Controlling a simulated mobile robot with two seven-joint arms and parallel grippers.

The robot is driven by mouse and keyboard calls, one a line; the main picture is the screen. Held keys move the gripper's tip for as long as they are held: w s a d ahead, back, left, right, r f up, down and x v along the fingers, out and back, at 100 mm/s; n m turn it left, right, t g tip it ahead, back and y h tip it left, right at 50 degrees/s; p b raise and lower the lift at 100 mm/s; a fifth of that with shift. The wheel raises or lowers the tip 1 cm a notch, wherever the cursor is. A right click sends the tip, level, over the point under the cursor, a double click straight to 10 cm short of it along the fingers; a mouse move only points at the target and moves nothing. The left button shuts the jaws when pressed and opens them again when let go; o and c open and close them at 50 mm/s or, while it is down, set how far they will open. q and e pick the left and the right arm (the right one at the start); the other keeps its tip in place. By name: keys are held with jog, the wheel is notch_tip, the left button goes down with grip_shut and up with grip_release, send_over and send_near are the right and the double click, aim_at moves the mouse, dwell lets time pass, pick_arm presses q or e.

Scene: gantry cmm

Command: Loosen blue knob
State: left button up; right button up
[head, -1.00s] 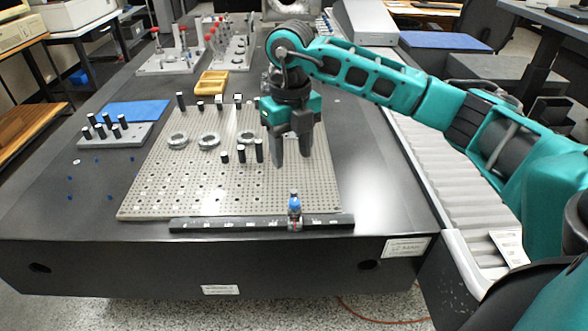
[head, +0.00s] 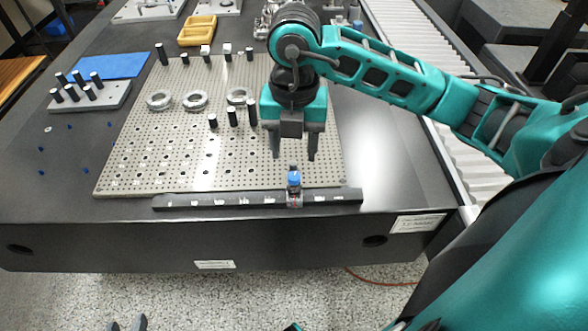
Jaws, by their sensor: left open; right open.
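The blue knob (head: 294,178) sits upright on a small slider on the dark ruler-like bar (head: 240,199) at the front of the perforated plate. My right gripper (head: 293,156) points down with its fingers apart and empty. In the head view its fingertips appear just above and behind the knob, one to each side, not touching it.
The perforated plate (head: 150,160) carries several black pins and metal rings (head: 195,101). A grey block with pins (head: 85,103), a blue mat (head: 112,66) and a yellow tray (head: 198,30) lie behind. The dark tabletop right of the plate is clear, and a roller conveyor (head: 440,80) runs beyond.

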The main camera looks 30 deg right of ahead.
aim_at(294, 176)
notch_tip(294, 176, down, 7)
jog(key=shift+r+b, duration=0.2)
jog(key=shift+b, duration=0.25)
grip_shut()
